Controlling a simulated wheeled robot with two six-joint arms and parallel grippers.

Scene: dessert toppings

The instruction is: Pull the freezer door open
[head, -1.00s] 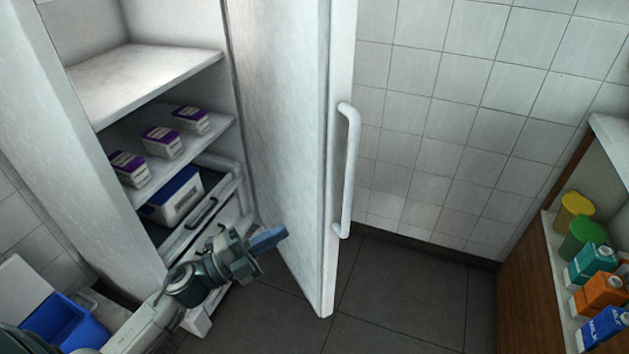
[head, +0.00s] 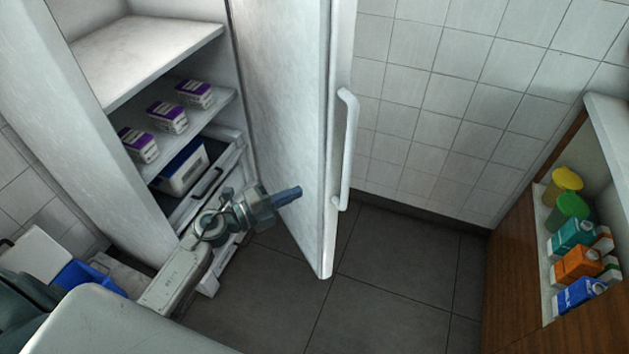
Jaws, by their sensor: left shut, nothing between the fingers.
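The freezer door (head: 280,110) stands wide open, swung out to the right of the white freezer cabinet (head: 85,120). Its long white handle (head: 346,150) is on the door's outer side, facing right. My left gripper (head: 290,195) is shut and empty, on the inner side of the open door, near its lower part. Its blue fingertips point right, towards the door's inner face; I cannot tell whether they touch it. My right gripper is not in view.
Inside the freezer, several purple-and-white cartons (head: 167,117) stand on a shelf, above a blue-and-white box (head: 183,170). At right, a wooden cabinet (head: 530,250) holds jars and cartons. A blue bin (head: 85,277) is at lower left. The middle floor (head: 385,270) is clear.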

